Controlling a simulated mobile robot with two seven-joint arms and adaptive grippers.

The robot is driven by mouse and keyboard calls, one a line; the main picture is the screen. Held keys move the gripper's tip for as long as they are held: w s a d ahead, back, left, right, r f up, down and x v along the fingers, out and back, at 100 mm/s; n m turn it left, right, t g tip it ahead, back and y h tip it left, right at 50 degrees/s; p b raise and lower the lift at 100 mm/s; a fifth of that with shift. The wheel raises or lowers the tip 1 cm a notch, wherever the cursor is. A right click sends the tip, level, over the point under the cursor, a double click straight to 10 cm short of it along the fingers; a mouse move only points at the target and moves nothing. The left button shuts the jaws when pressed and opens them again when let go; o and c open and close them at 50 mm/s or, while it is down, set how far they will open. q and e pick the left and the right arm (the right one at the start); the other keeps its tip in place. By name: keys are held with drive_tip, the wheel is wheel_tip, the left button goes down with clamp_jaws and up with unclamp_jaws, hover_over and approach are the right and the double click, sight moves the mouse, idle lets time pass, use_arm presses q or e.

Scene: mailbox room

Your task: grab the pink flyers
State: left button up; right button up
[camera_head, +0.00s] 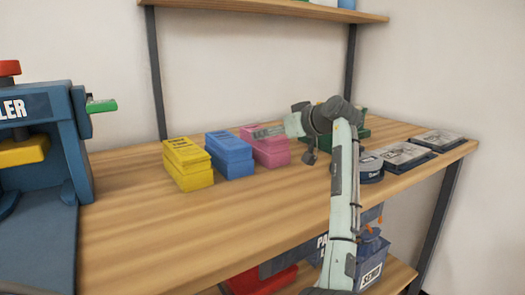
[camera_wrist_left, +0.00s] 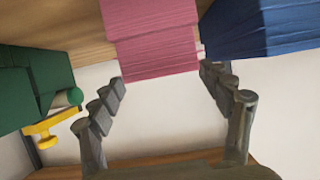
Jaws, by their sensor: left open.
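A pink stack of flyers (camera_head: 270,154) stands on the wooden table, rightmost in a row of three coloured stacks. My left gripper (camera_head: 306,136) is just to its right and partly overlaps its top in the head view. In the left wrist view my left gripper (camera_wrist_left: 162,80) is open, its fingers spread on either side of the near end of the pink stack (camera_wrist_left: 155,35). Nothing is clasped, and I cannot tell whether a finger touches the stack. My right gripper is not in view.
A blue stack (camera_head: 231,158) stands next to the pink one, with a yellow stack (camera_head: 188,168) further left. A green object (camera_head: 359,132) is behind my wrist. Grey trays (camera_head: 404,156) lie at right, a blue machine (camera_head: 45,150) at left. The front tabletop is clear.

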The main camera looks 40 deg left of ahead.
use_arm(q)
drive_tip(key=x, duration=0.3)
drive_tip(key=shift+s+a+f, duration=0.15)
drive_tip(key=shift+a+f, duration=0.05)
drive_tip(key=shift+a, duration=0.25)
drive_tip(key=shift+a+f, duration=0.25)
drive_tip(key=shift+a, duration=0.1)
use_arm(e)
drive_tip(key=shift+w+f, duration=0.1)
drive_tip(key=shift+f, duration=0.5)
use_arm(q)
drive_tip(key=shift+c, duration=0.5)
drive_tip(key=shift+r, duration=0.15)
drive_tip(key=c, duration=1.5)
drive_tip(key=shift+r, duration=0.1)
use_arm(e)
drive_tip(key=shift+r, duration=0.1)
